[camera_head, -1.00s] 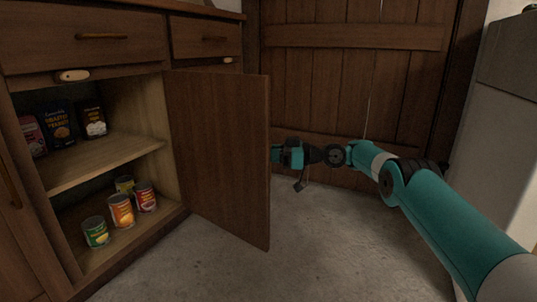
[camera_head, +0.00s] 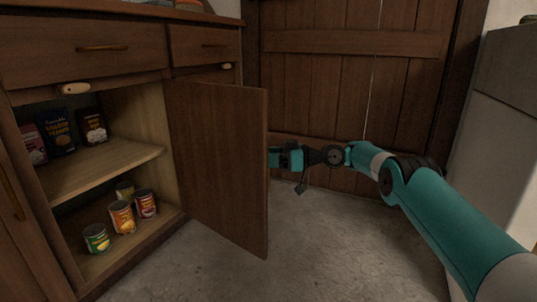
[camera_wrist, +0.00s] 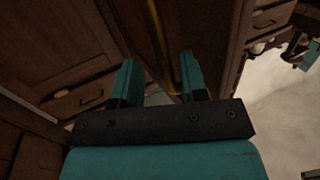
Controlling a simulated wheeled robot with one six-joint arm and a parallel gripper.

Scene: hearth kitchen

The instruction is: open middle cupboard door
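The cupboard door (camera_head: 215,165) is swung well out from the cabinet, and its inner face shows in the head view. The cupboard interior (camera_head: 105,165) is exposed. My gripper (camera_head: 272,158) is at the far side of the door, near its free edge, with its fingertips hidden behind the door. In the wrist view, my gripper (camera_wrist: 159,80) has its two teal fingers apart. A long brass handle (camera_wrist: 158,40) runs through the view between them, closer to the right finger. I cannot see clear contact of both fingers with it.
Several cans (camera_head: 122,217) stand on the cupboard floor, and packets (camera_head: 57,132) stand on the shelf (camera_head: 100,170). Drawers (camera_head: 85,48) sit above. A plank door (camera_head: 330,95) is behind, and a pale appliance (camera_head: 500,130) stands right. The floor (camera_head: 330,245) is clear.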

